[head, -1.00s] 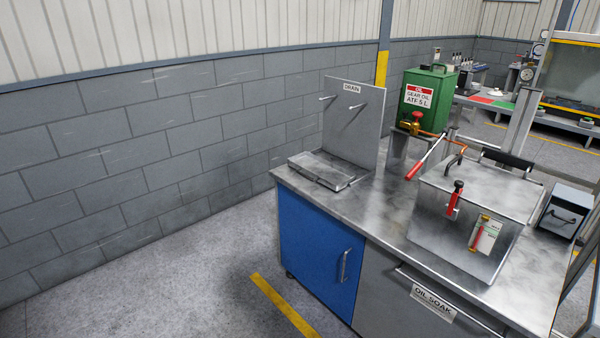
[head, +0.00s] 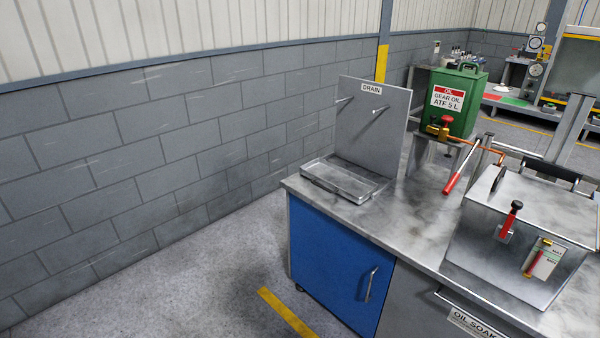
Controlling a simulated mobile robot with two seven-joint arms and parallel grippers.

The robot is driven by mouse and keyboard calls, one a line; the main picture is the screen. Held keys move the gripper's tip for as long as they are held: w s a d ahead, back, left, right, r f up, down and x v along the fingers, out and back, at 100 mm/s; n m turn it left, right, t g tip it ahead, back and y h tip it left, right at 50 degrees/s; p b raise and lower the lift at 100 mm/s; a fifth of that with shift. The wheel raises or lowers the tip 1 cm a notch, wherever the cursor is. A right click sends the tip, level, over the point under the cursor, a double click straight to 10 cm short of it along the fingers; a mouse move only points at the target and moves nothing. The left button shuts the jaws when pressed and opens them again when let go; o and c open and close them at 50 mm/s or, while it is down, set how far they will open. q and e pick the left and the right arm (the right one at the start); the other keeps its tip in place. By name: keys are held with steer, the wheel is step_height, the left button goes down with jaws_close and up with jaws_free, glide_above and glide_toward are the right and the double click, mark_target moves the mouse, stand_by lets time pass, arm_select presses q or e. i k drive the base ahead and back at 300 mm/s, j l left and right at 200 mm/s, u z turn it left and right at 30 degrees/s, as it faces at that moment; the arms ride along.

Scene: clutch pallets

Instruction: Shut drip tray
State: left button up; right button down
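A shallow metal drip tray (head: 340,181) sits on the left end of the steel bench top. It lies at the foot of an upright grey panel labelled DRAIN (head: 372,128), which has two pegs. The tray has a handle on its front left edge. I cannot tell whether the tray is pulled out or pushed in. Neither of my grippers shows in the head view.
The steel bench (head: 417,215) has a blue cabinet door (head: 335,265) and an OIL SOAK drawer (head: 468,320). A green gear oil can (head: 456,98), a red-handled lever (head: 460,170) and a metal box (head: 520,235) stand right of the tray. Floor left of the bench is clear.

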mark_target(358, 189)
steer(key=i+j, duration=0.25)
steer(key=i+j+z, duration=0.1)
steer(key=i+j, duration=0.15)
steer(key=j, duration=0.2)
steer(key=i+j+z, duration=0.1)
steer(key=i+j, duration=0.15)
steer(key=j, duration=0.15)
steer(key=i+j, duration=0.25)
steer(key=j, duration=0.15)
steer(key=i+j+z, duration=0.1)
steer(key=j, duration=0.3)
steer(key=i+j, duration=0.35)
steer(key=i+j+z, duration=0.15)
steer(key=j, duration=0.3)
steer(key=i+j, duration=0.25)
steer(key=j, duration=0.2)
